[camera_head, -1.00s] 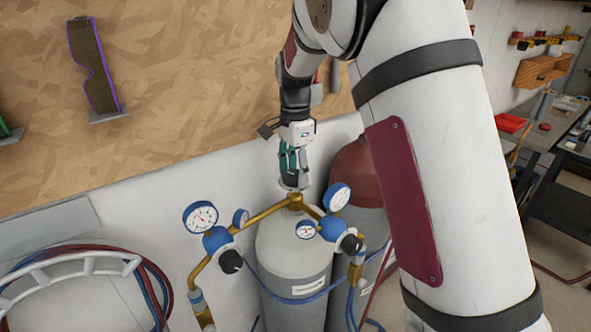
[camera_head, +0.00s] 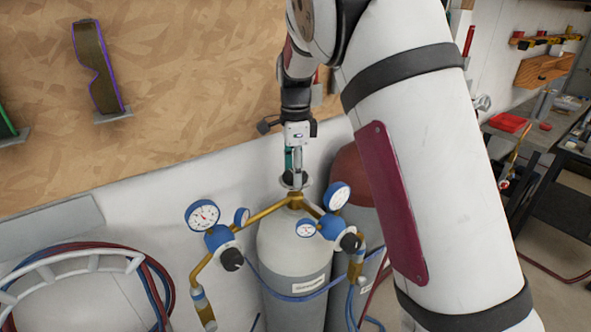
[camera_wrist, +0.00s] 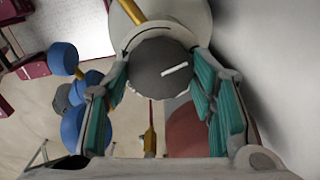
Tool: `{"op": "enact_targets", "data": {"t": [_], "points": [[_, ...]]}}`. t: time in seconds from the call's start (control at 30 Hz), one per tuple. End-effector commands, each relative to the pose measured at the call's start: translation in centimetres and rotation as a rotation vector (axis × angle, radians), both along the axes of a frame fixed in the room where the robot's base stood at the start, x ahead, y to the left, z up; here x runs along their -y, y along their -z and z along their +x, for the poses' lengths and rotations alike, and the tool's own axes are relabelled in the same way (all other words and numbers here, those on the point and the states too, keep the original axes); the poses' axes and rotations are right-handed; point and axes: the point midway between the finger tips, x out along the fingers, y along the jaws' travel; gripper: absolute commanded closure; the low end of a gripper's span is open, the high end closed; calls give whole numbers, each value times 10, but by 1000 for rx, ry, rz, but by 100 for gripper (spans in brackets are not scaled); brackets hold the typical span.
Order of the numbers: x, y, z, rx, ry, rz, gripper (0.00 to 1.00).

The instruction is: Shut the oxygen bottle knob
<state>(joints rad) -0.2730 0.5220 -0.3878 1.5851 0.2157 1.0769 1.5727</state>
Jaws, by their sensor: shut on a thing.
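The oxygen bottle (camera_head: 295,245) is a grey cylinder standing against the white wall in the head view. Its knob (camera_wrist: 162,66) shows in the wrist view as a round dark grey cap with a white mark. My gripper (camera_wrist: 160,88) points down over the bottle top, with its green-padded fingers on either side of the knob, shut on it. In the head view my gripper (camera_head: 293,172) hides most of the knob. The white mark lies slightly tilted in the wrist view.
Brass pipes (camera_head: 265,215) with blue regulators and several gauges (camera_head: 202,215) branch out just below the knob. A dark red bottle (camera_head: 350,170) stands close behind to the right. Red and blue hoses (camera_head: 155,275) hang at the left. A workbench (camera_head: 560,130) is at the far right.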

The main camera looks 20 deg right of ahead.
Motion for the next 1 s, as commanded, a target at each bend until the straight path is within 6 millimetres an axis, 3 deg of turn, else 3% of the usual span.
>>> {"op": "enact_targets", "data": {"t": [0.17, 0.2, 0.27, 0.67, 0.77, 1.0], "points": [[0, 0, 0, 0, 1, 0, 77], [0, 0, 0, 0, 1, 0, 40], [0, 0, 0, 0, 1, 0, 29], [0, -6, 1, 2, -1, 1, 29], [0, -17, 1, 3, 0, 0, 29], [0, -66, 1, 5, -1, -1, 29]]}}
